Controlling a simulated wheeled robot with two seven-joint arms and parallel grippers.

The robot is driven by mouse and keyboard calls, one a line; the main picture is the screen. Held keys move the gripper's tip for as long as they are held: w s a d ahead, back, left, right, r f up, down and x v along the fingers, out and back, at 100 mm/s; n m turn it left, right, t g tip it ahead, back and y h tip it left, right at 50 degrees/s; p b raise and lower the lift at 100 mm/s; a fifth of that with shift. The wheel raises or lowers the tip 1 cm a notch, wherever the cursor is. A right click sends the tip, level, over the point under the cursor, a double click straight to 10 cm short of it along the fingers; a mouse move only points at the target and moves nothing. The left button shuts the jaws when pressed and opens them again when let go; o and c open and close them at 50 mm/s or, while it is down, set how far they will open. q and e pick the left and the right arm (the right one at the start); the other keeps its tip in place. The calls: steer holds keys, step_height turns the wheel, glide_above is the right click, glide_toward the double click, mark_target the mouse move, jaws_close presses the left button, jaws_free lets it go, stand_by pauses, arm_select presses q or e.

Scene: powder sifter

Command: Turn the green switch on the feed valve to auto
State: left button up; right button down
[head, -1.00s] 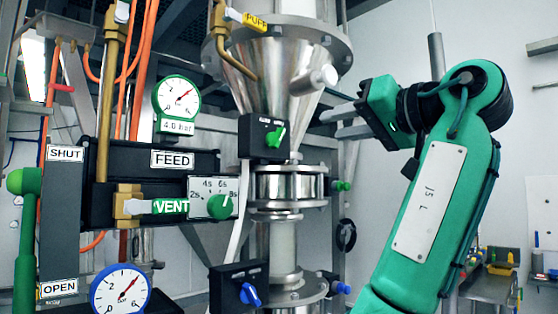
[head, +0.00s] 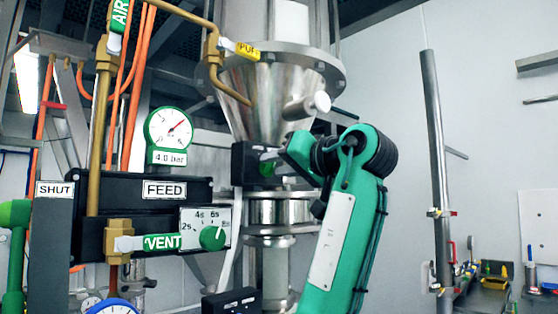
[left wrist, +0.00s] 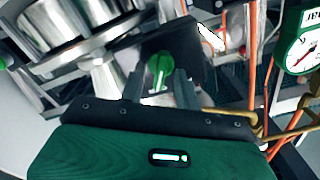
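The box's labels are unreadable. My right gripper is not in view.
A second black box (head: 232,302) sits below. The FEED panel (head: 130,190) with a green timer knob (head: 212,237), the VENT handle (head: 163,242) and a gauge (head: 168,128) are to the left. The steel cone (head: 262,95) is just above. A pole (head: 437,160) stands at the right.

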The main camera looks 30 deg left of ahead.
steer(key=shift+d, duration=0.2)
arm_select(q)
jaws_close()
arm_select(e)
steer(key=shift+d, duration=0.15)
